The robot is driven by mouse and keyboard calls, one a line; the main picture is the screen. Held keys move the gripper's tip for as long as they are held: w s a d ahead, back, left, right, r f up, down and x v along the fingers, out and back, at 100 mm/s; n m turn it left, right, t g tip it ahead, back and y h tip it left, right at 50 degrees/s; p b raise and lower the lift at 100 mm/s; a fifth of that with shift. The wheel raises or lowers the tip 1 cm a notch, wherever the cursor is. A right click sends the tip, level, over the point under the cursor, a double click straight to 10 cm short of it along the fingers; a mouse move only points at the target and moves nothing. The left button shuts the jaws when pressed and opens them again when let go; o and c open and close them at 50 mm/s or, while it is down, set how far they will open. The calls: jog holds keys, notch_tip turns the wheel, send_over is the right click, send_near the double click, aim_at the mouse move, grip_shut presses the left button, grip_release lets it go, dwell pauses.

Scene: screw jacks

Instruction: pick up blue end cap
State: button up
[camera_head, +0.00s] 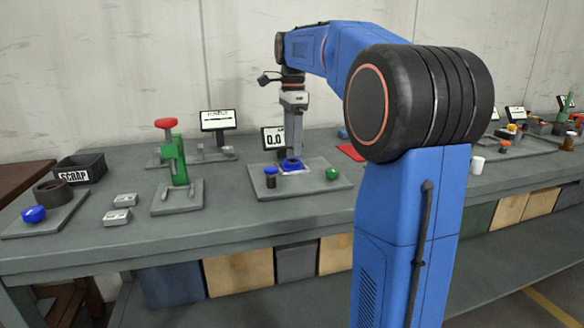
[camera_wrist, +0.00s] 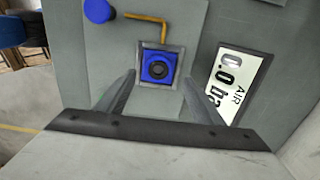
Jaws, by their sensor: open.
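A blue part with a round dark centre (camera_wrist: 158,68) sits in a square grey frame in the wrist view. It appears to be the blue piece under my gripper in the head view (camera_head: 291,165). My gripper (camera_wrist: 159,78) is open and empty, its fingers on either side of this part in the picture. In the head view my gripper (camera_head: 292,153) points straight down over it; the gap in height is hard to judge. Another rounded blue piece (camera_head: 34,214) lies on the far left plate. I cannot tell by name which is the end cap.
A blue-topped dark cylinder (camera_head: 271,177) and a green ball (camera_head: 332,173) share the plate (camera_head: 306,187) under my gripper. A pressure display (camera_wrist: 238,82) stands close beside the fingers.

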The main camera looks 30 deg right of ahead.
aim_at(292, 161)
jog(key=shift+s+a+f, duration=0.1)
jog(key=shift+a+f, duration=0.05)
jog(key=shift+f, duration=2.15)
jog(key=shift+c, duration=0.6)
jog(key=c, duration=1.2)
